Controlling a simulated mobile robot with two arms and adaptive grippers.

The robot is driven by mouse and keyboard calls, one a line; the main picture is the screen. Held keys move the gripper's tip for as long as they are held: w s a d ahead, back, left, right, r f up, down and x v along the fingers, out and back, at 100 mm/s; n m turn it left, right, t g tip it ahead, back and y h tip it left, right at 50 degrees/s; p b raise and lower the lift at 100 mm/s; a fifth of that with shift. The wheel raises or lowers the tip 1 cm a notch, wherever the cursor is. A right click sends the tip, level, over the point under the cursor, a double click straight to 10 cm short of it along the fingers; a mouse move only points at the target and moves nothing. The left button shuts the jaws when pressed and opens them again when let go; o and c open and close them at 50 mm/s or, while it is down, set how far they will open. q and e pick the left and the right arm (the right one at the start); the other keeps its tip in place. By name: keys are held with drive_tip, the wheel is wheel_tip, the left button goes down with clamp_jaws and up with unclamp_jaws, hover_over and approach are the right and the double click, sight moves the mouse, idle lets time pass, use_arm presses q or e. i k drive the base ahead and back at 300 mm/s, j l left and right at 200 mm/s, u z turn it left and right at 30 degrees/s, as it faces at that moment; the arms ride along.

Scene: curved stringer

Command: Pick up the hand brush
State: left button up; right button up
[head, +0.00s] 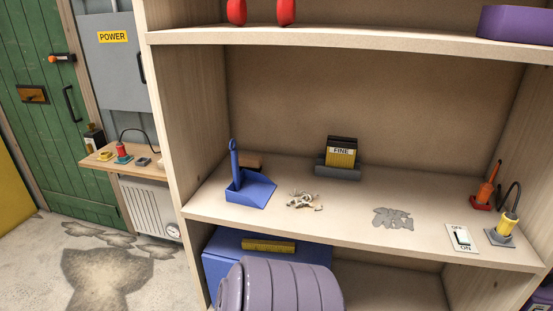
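On the middle shelf's left part sits a blue dustpan (258,190) with an upright blue handle (234,162) at its left. I cannot tell whether this handle belongs to the dustpan or to the hand brush. A brown block-like piece (248,160) lies just behind it, partly hidden by the dustpan and handle; it may be the brush's head or a separate thing. Neither of my grippers is in view, and nothing is seen touching the dustpan or the brown piece.
The shelf (330,225) holds pale scraps (303,201), a grey patch (393,218), a yellow "FINE" box (342,152), a switch (462,238) and tools at right. A purple ribbed body (282,285) stands low in front. The left side wall (190,120) is close to the dustpan.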

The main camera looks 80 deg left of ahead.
sight(253, 164)
drive_tip(key=u, duration=2.95)
drive_tip(key=l+z, duration=0.35)
drive_tip(key=l, duration=0.2)
